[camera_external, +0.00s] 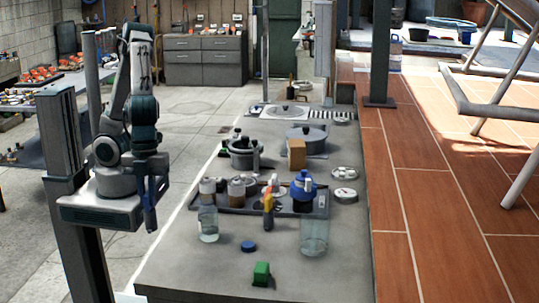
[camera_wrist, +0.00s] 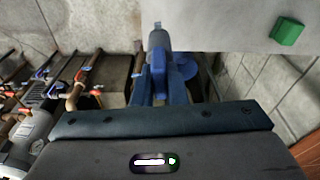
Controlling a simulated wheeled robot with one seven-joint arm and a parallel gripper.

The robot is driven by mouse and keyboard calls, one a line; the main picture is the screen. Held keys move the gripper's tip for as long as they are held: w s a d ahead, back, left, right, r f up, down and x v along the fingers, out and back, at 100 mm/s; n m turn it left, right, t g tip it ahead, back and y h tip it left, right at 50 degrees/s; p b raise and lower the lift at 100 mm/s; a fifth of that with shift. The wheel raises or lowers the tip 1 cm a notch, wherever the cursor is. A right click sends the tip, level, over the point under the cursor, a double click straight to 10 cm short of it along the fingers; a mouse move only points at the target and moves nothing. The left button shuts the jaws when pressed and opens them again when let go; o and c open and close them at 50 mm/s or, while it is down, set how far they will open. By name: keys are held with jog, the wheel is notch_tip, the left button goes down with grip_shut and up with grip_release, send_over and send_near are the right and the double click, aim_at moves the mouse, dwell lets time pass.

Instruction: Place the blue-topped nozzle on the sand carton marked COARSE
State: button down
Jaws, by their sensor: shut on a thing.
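My gripper (camera_external: 150,218) hangs off the left side of the counter, pointing down. In the wrist view its blue fingers (camera_wrist: 160,85) are shut on a slim grey-and-blue piece (camera_wrist: 158,40), which looks like the blue-topped nozzle. The fingers hide much of it, and its blue top cannot be made out clearly. A brown carton (camera_external: 296,153) stands on the far part of the counter, well to the right of my gripper. No COARSE marking can be read, so I cannot tell whether it is the sand carton.
The grey counter (camera_external: 190,275) holds a dark tray (camera_external: 235,209) with several containers. Clear jars (camera_external: 208,226) (camera_external: 314,238) stand at its front. A blue cap (camera_external: 249,246) and green block (camera_external: 261,273) lie nearer. The front right of the counter is clear.

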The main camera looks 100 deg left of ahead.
jog(key=w+a+r+n, duration=0.1)
jog(key=w+a+n, duration=0.2)
jog(key=w+a, duration=0.55)
jog(key=w+a+r+n+t, duration=0.1)
jog(key=w+a+n, duration=0.2)
jog(key=w+a, duration=0.55)
jog(key=w+a+r+n, duration=0.2)
jog(key=w+a+n, duration=0.2)
jog(key=w+a, duration=0.5)
jog(key=w+a+r+n+y, duration=0.1)
jog(key=a+r+n, duration=0.2)
jog(key=a, duration=1.3)
jog(key=a+r+n+y, duration=0.1)
jog(key=a+r+n, duration=0.25)
jog(key=a, duration=1.25)
jog(key=a+f+p, duration=0.4)
jog(key=a+f, duration=0.7)
jog(key=a, duration=0.1)
jog(key=shift+a+f+t, duration=0.2)
jog(key=shift+t, duration=0.1)
jog(key=shift+w+f, duration=0.1)
